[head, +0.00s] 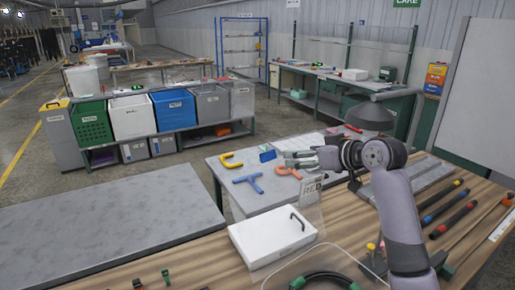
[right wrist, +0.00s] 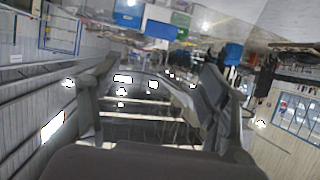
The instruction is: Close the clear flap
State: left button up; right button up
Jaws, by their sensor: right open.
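A clear sheet with a pale curved rim (head: 318,246) shows at the bottom of the head view, above a dark coiled hose (head: 325,279). It looks like the clear flap; its lower part is cut off by the frame, and I cannot tell its angle. My right gripper (head: 292,158) reaches in from the right and points left, above the far side of the bench, well apart from the rim. In the right wrist view its two fingers (right wrist: 150,100) are spread with nothing between them. My left gripper is not in view.
A white box with a black handle (head: 272,236) sits left of my right arm. A card marked RED (head: 312,187) stands behind it. Blue (head: 249,183) and orange (head: 288,172) pieces lie on the grey panel. Several tools (head: 453,216) lie at right.

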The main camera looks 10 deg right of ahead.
jog(key=p, duration=0.5)
send_near(269, 153)
jog(key=x, duration=0.8)
jog(key=shift+w+a+r, duration=0.15)
jog(key=shift+a, duration=0.1)
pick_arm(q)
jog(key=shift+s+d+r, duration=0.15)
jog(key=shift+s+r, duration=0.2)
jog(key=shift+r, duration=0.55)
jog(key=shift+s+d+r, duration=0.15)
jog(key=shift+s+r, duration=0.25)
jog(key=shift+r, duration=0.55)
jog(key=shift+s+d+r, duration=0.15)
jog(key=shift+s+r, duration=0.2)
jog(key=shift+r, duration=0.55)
pick_arm(e)
jog(key=shift+x, duration=0.85)
jog(key=shift+c, duration=0.4)
grip_shut()
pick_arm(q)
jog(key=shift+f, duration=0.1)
pick_arm(e)
jog(key=shift+d, duration=0.1)
